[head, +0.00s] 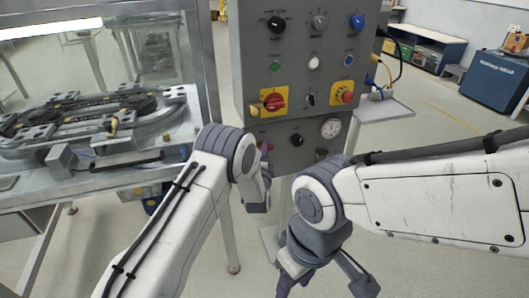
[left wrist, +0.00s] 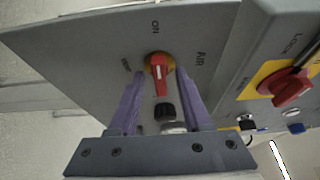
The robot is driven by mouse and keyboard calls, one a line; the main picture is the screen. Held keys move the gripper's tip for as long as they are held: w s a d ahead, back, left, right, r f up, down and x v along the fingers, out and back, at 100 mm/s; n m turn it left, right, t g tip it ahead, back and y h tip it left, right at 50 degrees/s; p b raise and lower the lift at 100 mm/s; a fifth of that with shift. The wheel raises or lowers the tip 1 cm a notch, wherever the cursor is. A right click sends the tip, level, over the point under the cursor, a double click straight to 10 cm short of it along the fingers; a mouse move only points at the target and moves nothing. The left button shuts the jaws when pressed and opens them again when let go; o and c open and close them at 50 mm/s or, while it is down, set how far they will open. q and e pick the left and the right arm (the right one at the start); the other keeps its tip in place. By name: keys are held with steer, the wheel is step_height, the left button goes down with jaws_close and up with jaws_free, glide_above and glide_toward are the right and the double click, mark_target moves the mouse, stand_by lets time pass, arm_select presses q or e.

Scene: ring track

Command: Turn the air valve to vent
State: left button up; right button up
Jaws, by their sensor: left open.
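The air valve (left wrist: 158,72) shows in the left wrist view as a red handle on an orange-yellow base. Its handle lies upright in that picture, in line with the ON label, with AIR to its right and a smaller, blurred label to its left. My left gripper (left wrist: 160,82) is open, one purple finger on each side of the handle; contact cannot be told. It also shows side-on in the head view (head: 262,190). My right gripper (head: 325,283) is low at the bottom, fingers apart and empty.
The grey control panel (head: 247,65) carries a red rotary switch (head: 274,101), several knobs and a gauge (head: 331,128). A red switch on yellow (left wrist: 290,88) is close on the right in the wrist view. The ring track table (head: 130,182) stands left.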

arm_select(q)
jaws_close()
steer(key=shift+f, duration=0.1)
steer(key=shift+w+d+f+n+t+y+b, duration=0.1)
steer(key=shift+n+t+y+b, duration=0.45)
steer(key=shift+n+y+b, duration=2)
steer(key=shift+s+d+f+n+t+y+b, duration=0.25)
steer(key=shift+n+t+b, duration=0.35)
steer(key=shift+n+b, duration=4.05)
steer(key=shift+w+n+t+y+b, duration=0.4)
steer(key=shift+n+y+b, duration=1.1)
steer(key=shift+n+b, duration=2.15)
steer(key=shift+s+n+p, duration=0.15)
steer(key=shift+n+p, duration=0.15)
steer(key=shift+n, duration=0.25)
jaws_free()
steer(key=shift+r, duration=0.1)
